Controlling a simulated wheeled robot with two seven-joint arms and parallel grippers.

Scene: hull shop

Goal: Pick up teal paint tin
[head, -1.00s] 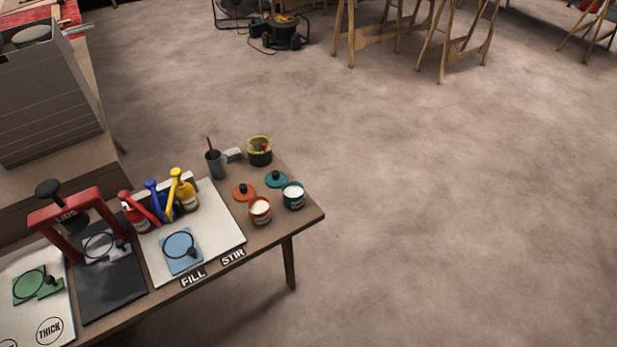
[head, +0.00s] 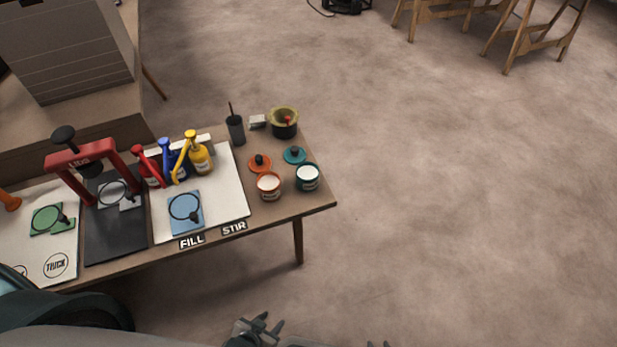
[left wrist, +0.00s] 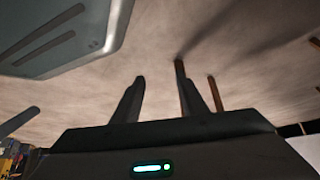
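The teal paint tin (head: 307,178) stands open and upright near the right end of the bench, showing pale contents. Its teal lid (head: 294,155) with a dark knob lies just behind it. An orange tin (head: 269,186) stands to its left, with an orange lid (head: 260,164) behind that. My left gripper (head: 270,322) is low in the head view, in front of the bench and well short of the tin. In the left wrist view its fingers (left wrist: 160,80) are apart and empty. Only the fingertips of my right gripper (head: 378,344) show at the bottom edge, apart.
The bench (head: 280,212) also holds a yellow-green pot (head: 284,122), a dark cup with a stick (head: 235,130), red, blue and yellow bottles, and a red lid press (head: 92,160). Open floor lies right of the bench. Bench legs show in the left wrist view.

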